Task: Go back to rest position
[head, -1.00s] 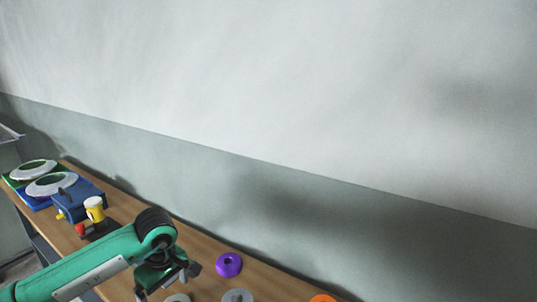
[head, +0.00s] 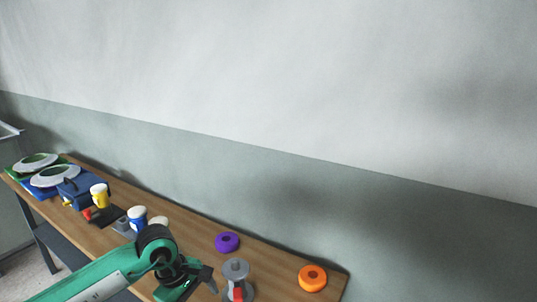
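My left gripper (head: 198,287) comes in from the lower left on its green arm, over the front part of the wooden bench (head: 190,222). Its fingers are dark and small in the head view, and I cannot tell whether they are open or shut. No object is clearly seen between them. My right gripper is not in view.
On the bench stand a purple ring (head: 227,242), an orange ring (head: 313,278), a grey spool-like piece (head: 236,270), a blue-and-white cup (head: 138,218), a yellow cup (head: 99,195), a blue box (head: 80,187) and white oval-rimmed moulds (head: 55,176). A wall stands behind.

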